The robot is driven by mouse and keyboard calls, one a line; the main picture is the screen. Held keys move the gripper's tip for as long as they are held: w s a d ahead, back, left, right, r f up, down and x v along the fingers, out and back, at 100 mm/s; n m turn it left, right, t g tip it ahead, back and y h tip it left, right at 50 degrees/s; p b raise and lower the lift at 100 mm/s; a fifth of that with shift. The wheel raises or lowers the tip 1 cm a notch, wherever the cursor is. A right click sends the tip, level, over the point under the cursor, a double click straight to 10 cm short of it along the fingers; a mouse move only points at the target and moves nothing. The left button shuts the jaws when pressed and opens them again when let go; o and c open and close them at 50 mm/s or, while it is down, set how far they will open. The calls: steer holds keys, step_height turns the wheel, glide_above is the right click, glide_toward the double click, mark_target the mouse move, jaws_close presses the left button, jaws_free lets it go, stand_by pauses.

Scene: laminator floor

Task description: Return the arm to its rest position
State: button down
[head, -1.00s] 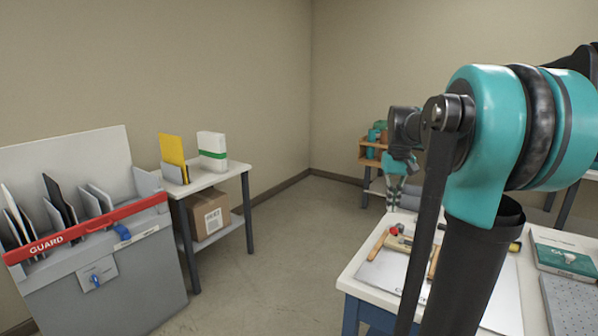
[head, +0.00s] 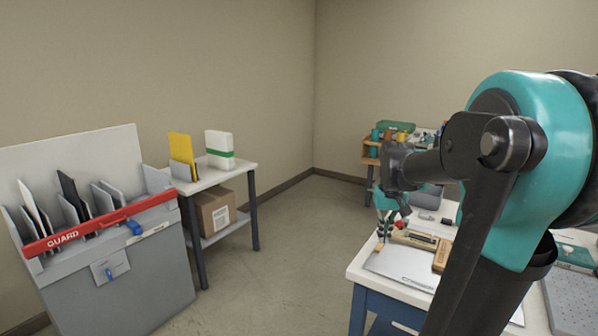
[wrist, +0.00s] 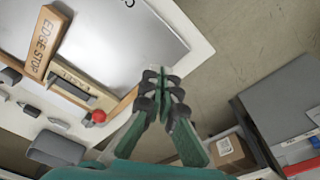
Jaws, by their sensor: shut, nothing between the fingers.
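My gripper (head: 384,232) hangs at the end of my arm near the left edge of the white work table (head: 358,262) in the head view. In the wrist view my gripper (wrist: 163,78) points out past the table edge, with its fingers together and nothing between them. The arm's teal and black links fill the right of the head view and hide part of the table.
A grey cabinet (head: 150,285) with a red GUARD bar (head: 100,226) stands at left. A side table (head: 243,173) holds a yellow panel (head: 183,150); a cardboard box (head: 216,212) sits below. A wooden EDGE STOP block (wrist: 47,42) lies on the work table. Floor between is clear.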

steer(key=s+a+f+t, duration=0.1)
steer(key=s+a+f, duration=0.1)
steer(key=s+f, duration=0.5)
steer(key=s+a+f+t, duration=0.1)
steer(key=s+a+f, duration=0.2)
steer(key=s+f, duration=0.5)
steer(key=shift+a+f+n+t, duration=0.25)
steer(key=shift+f+n+t, duration=0.05)
steer(key=shift+f+t, duration=0.1)
